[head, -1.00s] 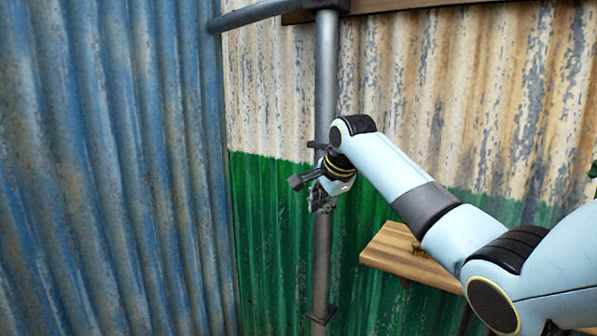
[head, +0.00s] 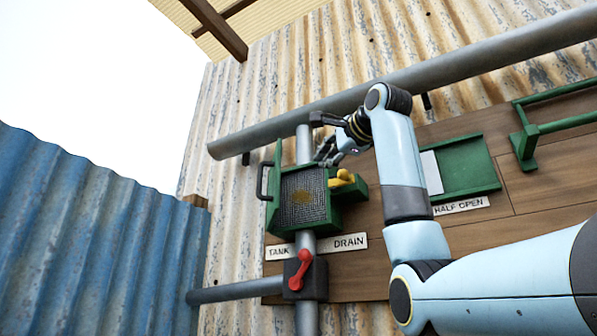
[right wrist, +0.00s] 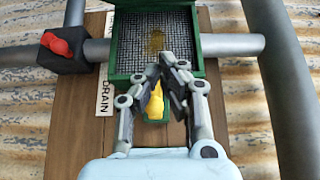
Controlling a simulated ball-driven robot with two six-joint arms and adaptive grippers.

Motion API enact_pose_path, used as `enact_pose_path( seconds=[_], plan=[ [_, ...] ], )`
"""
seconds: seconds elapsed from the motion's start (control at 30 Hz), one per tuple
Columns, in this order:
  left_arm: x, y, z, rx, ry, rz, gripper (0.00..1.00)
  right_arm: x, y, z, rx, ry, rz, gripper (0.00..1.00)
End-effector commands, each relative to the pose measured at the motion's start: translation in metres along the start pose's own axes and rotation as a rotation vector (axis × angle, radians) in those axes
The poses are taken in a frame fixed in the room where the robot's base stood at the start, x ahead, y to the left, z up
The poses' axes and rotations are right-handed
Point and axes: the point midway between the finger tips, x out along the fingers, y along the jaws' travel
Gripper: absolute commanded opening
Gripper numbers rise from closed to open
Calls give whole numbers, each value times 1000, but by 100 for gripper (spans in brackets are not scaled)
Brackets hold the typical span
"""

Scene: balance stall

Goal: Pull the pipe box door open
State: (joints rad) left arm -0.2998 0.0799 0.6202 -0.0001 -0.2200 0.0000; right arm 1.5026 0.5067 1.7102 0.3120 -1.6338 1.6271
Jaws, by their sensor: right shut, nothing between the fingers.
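The green pipe box (head: 331,212) sits on a vertical grey pipe, its wire mesh (head: 303,197) with a rusty spot in plain view. A thin green panel, seen nearly edge-on, stands at the box's left side and carries a dark handle (head: 263,182). It looks like the door swung outward. A yellow part (head: 342,178) sits at the box's right side. My right gripper (head: 325,157) is shut and empty at the box's upper right. In the right wrist view its fingertips (right wrist: 174,68) overlap the box edge beside the mesh; contact is unclear. My left gripper is out of view.
A red valve lever (head: 300,270) is below the box, under the TANK and DRAIN labels (head: 349,242). A thick grey pipe (head: 450,60) slopes above. A green frame (head: 470,170) and a HALF OPEN label (head: 461,205) are to the right. Blue corrugated sheet (head: 90,240) stands left.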

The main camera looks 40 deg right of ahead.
Motion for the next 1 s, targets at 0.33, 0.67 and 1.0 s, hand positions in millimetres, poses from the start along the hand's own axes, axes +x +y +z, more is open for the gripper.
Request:
enact_pose_path(
  seconds=[0.33,0.67,1.0],
  plan=[
    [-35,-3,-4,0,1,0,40,59,-3,1,1,-2,7,0],
    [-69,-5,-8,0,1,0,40,104,-3,23,0,-5,1,0],
    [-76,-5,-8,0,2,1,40,108,1,40,0,0,1,0]
  ],
)
